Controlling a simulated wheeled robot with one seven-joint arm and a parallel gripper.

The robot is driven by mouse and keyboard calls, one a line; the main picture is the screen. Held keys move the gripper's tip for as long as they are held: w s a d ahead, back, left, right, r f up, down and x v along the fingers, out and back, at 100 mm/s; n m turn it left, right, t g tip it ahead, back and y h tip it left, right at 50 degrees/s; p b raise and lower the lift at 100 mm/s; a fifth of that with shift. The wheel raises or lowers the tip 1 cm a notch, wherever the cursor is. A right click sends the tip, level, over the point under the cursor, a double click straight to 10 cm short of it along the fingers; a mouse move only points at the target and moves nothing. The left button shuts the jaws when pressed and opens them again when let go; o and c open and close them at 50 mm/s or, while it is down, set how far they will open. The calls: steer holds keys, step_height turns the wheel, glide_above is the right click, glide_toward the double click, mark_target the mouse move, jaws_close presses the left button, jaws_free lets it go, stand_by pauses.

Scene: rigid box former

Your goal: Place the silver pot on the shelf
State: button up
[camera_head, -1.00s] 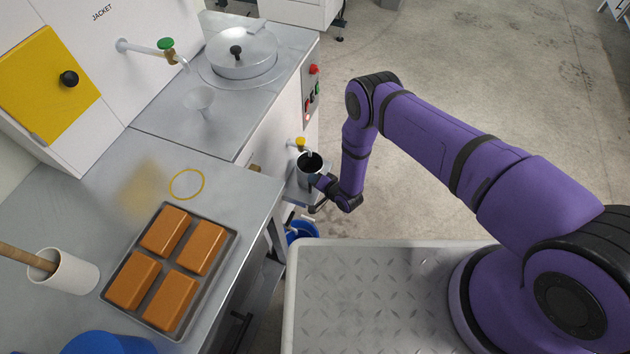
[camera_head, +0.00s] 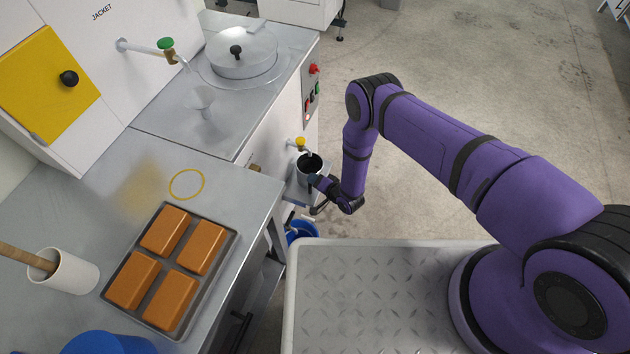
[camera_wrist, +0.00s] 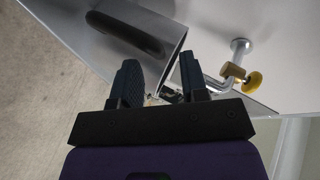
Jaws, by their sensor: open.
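The silver pot (camera_head: 305,176) stands under a small yellow-handled tap on the front of the machine, its dark open mouth facing up. It seems to rest on a small grey shelf (camera_head: 294,196), though its base is hard to see. My gripper (camera_head: 319,182) is at the pot's right side. In the wrist view the pot's shiny wall (camera_wrist: 160,18) fills the upper left, just beyond the two dark fingers of my gripper (camera_wrist: 160,80). The fingers are apart. A small part shows between them, but I cannot tell whether it is the pot's handle.
The yellow-handled tap (camera_head: 299,143) is close above the pot, and also shows in the wrist view (camera_wrist: 252,81). A blue bucket (camera_head: 302,230) is below. A tray (camera_head: 216,263) of orange blocks lies on the table. The table inside the yellow ring (camera_head: 190,186) is clear.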

steer(key=v, duration=1.1)
steer(key=shift+r, duration=0.15)
